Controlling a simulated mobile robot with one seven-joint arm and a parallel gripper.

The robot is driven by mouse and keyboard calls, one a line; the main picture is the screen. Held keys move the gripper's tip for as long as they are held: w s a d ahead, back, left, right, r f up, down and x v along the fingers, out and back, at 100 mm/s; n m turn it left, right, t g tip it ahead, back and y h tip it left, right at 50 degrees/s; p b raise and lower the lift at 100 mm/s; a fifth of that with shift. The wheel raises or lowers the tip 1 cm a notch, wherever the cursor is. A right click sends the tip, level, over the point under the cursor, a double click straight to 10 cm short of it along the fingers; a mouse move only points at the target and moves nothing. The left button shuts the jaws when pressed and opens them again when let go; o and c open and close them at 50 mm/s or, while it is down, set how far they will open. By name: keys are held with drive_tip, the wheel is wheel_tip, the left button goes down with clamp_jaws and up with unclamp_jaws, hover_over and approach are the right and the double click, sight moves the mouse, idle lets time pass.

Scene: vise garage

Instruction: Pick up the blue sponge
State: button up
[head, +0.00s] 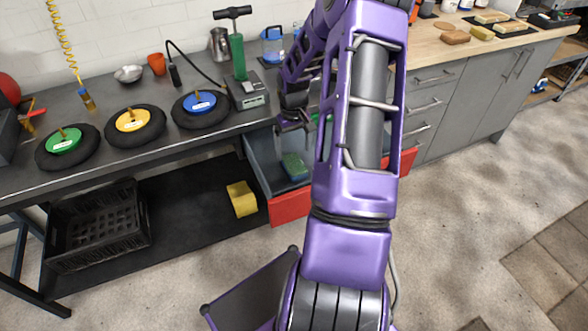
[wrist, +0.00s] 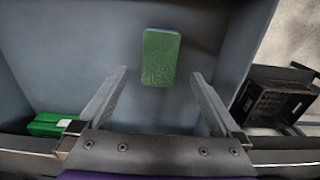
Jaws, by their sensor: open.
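The sponge (wrist: 161,57) lies in an open drawer. Its green scouring face is up, and a thin blue edge shows at its far end in the wrist view. In the head view the sponge (head: 294,166) shows on the drawer floor, left of my arm. My gripper (head: 292,124) is above the drawer. In the wrist view my gripper (wrist: 160,76) is open and empty, its two fingers spread wider than the sponge. The sponge lies between and slightly beyond the fingertips as seen from there. The height gap cannot be told exactly.
The grey drawer (wrist: 100,40) has walls around the sponge and a red front (head: 290,207). A green object (wrist: 50,125) is at its left in the wrist view. A black crate (head: 97,225) and yellow block (head: 242,199) sit on the low shelf.

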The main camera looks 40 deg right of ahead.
sight(294, 163)
drive_tip(key=shift+f+b, duration=0.55)
drive_tip(key=shift+f, duration=2.85)
drive_tip(key=c, duration=1.3)
